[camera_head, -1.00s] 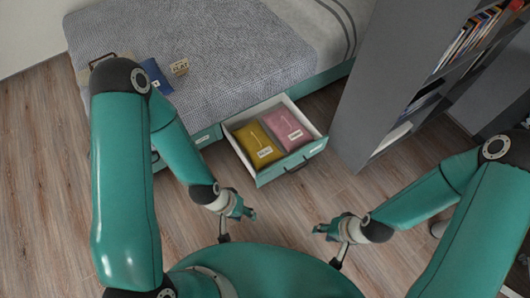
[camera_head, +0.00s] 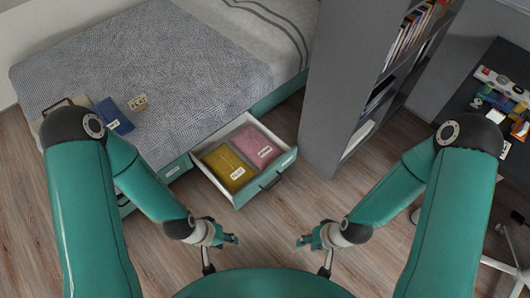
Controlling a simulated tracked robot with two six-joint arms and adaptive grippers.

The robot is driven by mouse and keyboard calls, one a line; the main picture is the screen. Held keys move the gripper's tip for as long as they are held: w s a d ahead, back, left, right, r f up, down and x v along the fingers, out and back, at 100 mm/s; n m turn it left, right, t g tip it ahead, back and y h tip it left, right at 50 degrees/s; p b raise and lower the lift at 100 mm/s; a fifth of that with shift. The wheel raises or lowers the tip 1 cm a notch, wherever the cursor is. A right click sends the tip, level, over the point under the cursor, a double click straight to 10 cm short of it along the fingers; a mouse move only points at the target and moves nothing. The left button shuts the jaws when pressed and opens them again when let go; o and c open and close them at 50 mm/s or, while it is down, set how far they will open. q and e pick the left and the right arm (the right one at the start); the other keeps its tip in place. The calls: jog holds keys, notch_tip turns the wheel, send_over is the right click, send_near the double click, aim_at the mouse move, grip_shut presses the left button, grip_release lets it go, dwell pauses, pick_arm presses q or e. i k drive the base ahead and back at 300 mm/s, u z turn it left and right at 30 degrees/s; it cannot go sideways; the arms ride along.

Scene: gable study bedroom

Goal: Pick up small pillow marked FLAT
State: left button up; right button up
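A small beige piece (camera_head: 138,102) lies on the grey bed cover at the upper left; its dark lettering seems to read FLAT. A blue piece with a white label (camera_head: 114,117) lies just left of it. A mustard yellow pillow (camera_head: 226,163) and a pink pillow (camera_head: 258,145), both labelled, lie side by side in the open drawer; their labels are too small to read. My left gripper (camera_head: 234,240) and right gripper (camera_head: 302,241) hang over the floor in front of the drawer, apart from everything and with nothing visible in them. Their finger opening is unclear.
The white-sided drawer (camera_head: 204,172) juts out from under the bed (camera_head: 180,60). A tall grey bookshelf (camera_head: 340,70) stands right of it. A dark desk (camera_head: 468,122) with small items is at the far right. Floor (camera_head: 285,205) between grippers and drawer is clear.

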aim_at(233, 171)
jog(key=k, duration=0.45)
jog(key=u, duration=0.65)
jog(key=i, duration=1.45)
jog(key=z, duration=0.35)
